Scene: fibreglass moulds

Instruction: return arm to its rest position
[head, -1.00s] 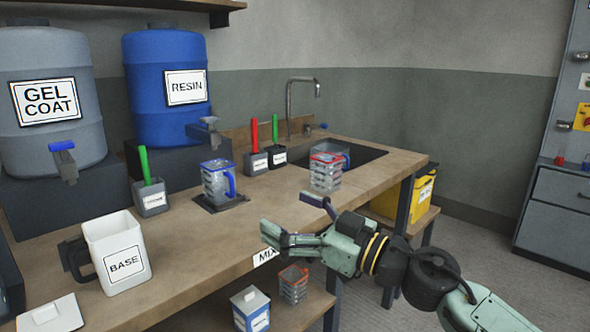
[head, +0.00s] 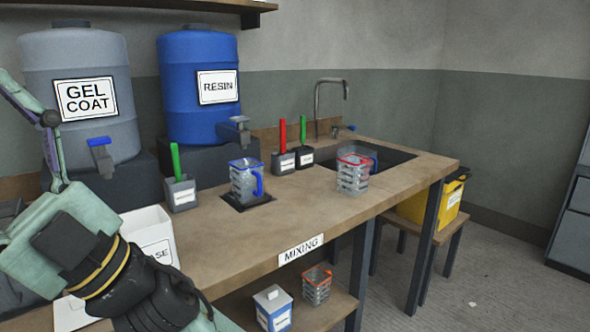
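My arm crosses the lower left of the head view. My gripper (head: 32,108) is raised at the left edge, in front of the grey GEL COAT drum (head: 82,95). One thin finger shows, pointing up and left; the rest is cut off by the frame edge, so its opening is not clear. No held object is visible. My wrist partly hides the white BASE jug (head: 150,228).
The wooden bench (head: 225,255) carries a blue RESIN drum (head: 198,110), a blue-handled cup (head: 243,180), brush holders (head: 181,193) and a red-rimmed cup (head: 353,176) near the sink. A yellow bin (head: 440,204) stands right. Floor at right is open.

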